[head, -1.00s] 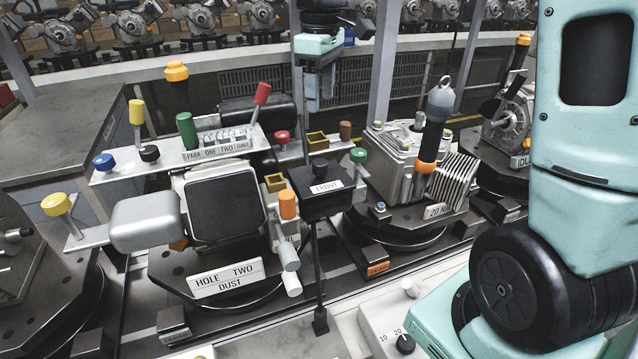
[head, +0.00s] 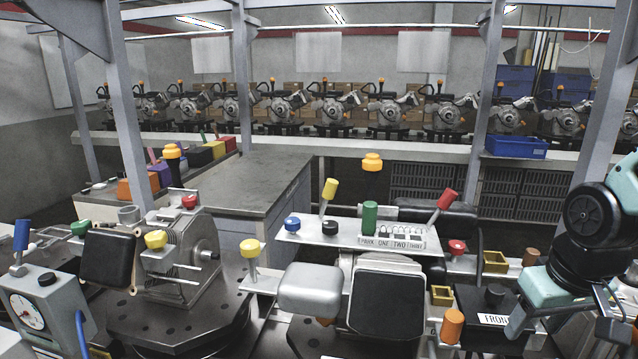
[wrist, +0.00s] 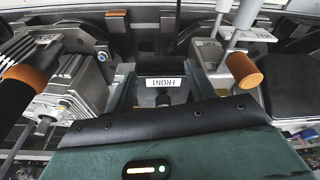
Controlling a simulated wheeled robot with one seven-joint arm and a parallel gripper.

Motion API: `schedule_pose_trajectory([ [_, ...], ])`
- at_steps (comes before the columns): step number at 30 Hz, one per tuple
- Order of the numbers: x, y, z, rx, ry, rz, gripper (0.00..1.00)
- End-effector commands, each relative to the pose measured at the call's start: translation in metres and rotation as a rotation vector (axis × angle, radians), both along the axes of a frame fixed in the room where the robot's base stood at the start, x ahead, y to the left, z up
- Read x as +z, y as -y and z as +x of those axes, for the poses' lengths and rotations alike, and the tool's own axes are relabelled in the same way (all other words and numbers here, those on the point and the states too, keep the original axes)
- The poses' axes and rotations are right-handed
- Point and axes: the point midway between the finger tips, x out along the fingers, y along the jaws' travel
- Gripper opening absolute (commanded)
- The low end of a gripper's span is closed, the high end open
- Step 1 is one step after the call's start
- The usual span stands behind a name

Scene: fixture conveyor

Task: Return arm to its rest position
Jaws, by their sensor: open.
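My teal and black arm (head: 592,215) comes in at the right edge of the head view and bends downward. My gripper (head: 550,318) hangs low there, beside and partly in front of the black box labelled FRONT (head: 487,299). In the wrist view the FRONT label (wrist: 165,82) shows upside down beyond the black pad, between the two spread jaws of my gripper (wrist: 162,92). The jaws are open and I see nothing held. The gap between jaws and box is hard to judge.
An orange knob (head: 452,326) stands left of the box; in the wrist view an orange-tipped handle (wrist: 28,82) is close at left. A lever panel (head: 345,232) and a dial box (head: 45,305) stand further left. Grey posts (head: 606,90) rise nearby. The grey bench top (head: 255,180) is mostly clear.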

Motion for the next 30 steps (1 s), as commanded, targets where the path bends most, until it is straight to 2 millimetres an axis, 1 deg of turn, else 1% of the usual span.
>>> schedule_pose_trajectory([
  [1, -0.005, -0.001, -0.011, -0.026, 0.009, 0.007, 0.55],
  [2, -0.009, -0.001, -0.016, -0.045, 0.017, 0.013, 0.55],
  [3, -0.014, -0.014, -0.017, -0.009, 0.012, 0.017, 0.55],
  [5, -0.019, -0.034, -0.021, 0.05, -0.004, 0.021, 0.55],
  [6, -0.021, -0.047, -0.026, 0.089, -0.016, 0.023, 0.55],
  [8, -0.026, -0.066, -0.035, 0.149, -0.036, 0.025, 0.55],
  [11, -0.033, -0.098, -0.053, 0.256, -0.067, 0.025, 0.55],
  [12, -0.036, -0.111, -0.062, 0.301, -0.081, 0.023, 0.55],
  [14, -0.041, -0.13, -0.077, 0.373, -0.104, 0.02, 0.55],
  [15, -0.044, -0.141, -0.088, 0.42, -0.12, 0.016, 0.55],
  [18, -0.051, -0.165, -0.116, 0.531, -0.154, 0.004, 0.55],
  [21, -0.054, -0.178, -0.137, 0.605, -0.18, -0.008, 0.55],
  [23, -0.054, -0.182, -0.143, 0.627, -0.188, -0.012, 0.55],
  [25, -0.053, -0.184, -0.146, 0.637, -0.192, -0.014, 0.55],
  [30, -0.052, -0.183, -0.146, 0.635, -0.192, -0.013, 0.55],
])
